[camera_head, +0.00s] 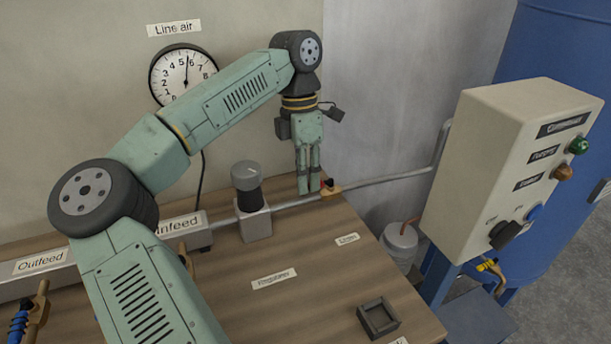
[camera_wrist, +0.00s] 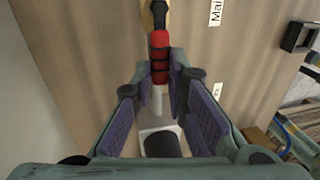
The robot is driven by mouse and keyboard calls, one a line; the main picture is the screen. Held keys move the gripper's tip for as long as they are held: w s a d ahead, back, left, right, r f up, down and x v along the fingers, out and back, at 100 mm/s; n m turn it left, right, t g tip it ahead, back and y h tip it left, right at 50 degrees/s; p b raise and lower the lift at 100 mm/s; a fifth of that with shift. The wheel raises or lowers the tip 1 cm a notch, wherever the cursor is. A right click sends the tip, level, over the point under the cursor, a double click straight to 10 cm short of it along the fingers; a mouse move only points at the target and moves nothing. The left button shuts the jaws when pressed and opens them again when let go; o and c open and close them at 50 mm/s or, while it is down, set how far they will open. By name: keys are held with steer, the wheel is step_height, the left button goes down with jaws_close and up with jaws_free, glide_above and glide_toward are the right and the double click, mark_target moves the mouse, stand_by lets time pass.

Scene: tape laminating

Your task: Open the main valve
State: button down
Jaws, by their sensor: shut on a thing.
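The main valve is a small brass body (camera_head: 331,190) on the grey pipe, with a red-sleeved lever; a label beginning "Mai" lies beside it in the wrist view. In that view, its red handle (camera_wrist: 160,50) points back from the brass body at the top edge and appears in line with the pale pipe below. My gripper (camera_head: 313,190) points down at the valve. Its fingertips (camera_wrist: 161,75) are closed on the red handle, one on each side. In the head view the fingers hide most of the handle.
A regulator with a dark knob (camera_head: 246,177) stands on the pipe left of my gripper. The line air gauge (camera_head: 184,74) is on the wall. A control box (camera_head: 500,170) and blue tank (camera_head: 560,60) are at right. A small square tray (camera_head: 378,318) sits near the table's front.

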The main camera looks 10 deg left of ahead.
steer(key=shift+r, duration=0.1)
steer(key=c, duration=1.6)
jaws_free()
steer(key=r, duration=0.4)
steer(key=w+r, duration=0.1)
steer(key=r, duration=0.2)
steer(key=w+a+r, duration=0.1)
steer(key=r, duration=0.3)
steer(key=shift+r, duration=0.35)
